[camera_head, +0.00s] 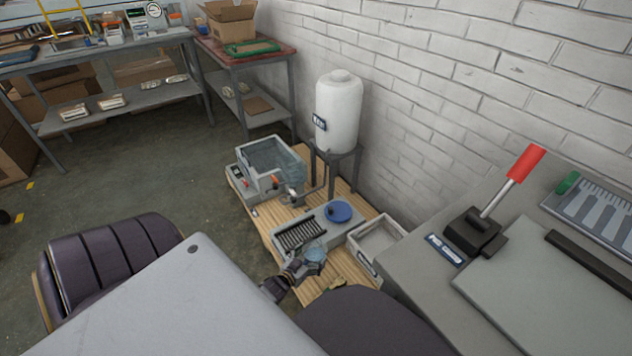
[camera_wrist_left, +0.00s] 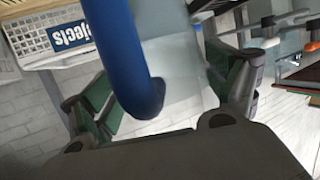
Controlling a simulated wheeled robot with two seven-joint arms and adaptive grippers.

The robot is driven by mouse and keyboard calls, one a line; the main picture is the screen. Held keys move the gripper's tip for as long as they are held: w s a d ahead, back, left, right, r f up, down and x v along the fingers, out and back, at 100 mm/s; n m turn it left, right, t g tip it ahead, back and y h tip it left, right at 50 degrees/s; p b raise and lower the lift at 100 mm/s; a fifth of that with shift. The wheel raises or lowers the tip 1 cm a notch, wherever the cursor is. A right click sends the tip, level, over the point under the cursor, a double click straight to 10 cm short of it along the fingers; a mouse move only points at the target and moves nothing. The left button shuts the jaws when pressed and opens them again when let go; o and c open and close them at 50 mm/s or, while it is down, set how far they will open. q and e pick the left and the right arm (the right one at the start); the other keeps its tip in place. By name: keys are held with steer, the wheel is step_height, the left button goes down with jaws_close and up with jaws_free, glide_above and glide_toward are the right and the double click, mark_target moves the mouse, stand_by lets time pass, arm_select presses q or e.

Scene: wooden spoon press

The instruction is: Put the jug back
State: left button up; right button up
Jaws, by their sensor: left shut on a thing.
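The jug is a clear, pale-bluish vessel (camera_head: 316,250) in the head view, low over the front of the wooden slatted platform. In the left wrist view its thick blue handle (camera_wrist_left: 122,50) runs between my green-padded fingers, with the see-through body (camera_wrist_left: 180,75) behind it. My left gripper (camera_head: 297,268) is shut on the jug. The left wrist view also shows the gripper (camera_wrist_left: 160,95), its fingers on either side of the handle. Whether the jug's bottom touches anything is hidden. My right gripper is out of view.
A grey unit with a ribbed grate (camera_head: 300,235) and a blue disc (camera_head: 339,211) stands beside the jug. A grey bin (camera_head: 378,242) is to the right. A water basin (camera_head: 270,160) and a white tank (camera_head: 338,110) stand behind. A red-handled press (camera_head: 475,230) is at right.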

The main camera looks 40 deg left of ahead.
arm_select(q)
steer(key=shift+f, duration=0.1)
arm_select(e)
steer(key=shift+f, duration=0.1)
arm_select(q)
steer(key=shift+f+b, duration=0.9)
steer(key=shift+f, duration=0.35)
steer(key=shift+f+b, duration=1.05)
steer(key=shift+f, duration=0.7)
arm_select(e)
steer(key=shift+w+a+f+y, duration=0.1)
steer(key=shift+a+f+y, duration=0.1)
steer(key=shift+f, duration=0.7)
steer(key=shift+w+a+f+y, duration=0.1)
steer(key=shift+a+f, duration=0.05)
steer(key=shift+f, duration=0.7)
arm_select(q)
steer(key=shift+f, duration=0.1)
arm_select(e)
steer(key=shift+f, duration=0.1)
arm_select(q)
steer(key=shift+f+b, duration=0.9)
steer(key=shift+f, duration=0.3)
steer(key=shift+f+b, duration=0.35)
steer(key=shift+f, duration=0.2)
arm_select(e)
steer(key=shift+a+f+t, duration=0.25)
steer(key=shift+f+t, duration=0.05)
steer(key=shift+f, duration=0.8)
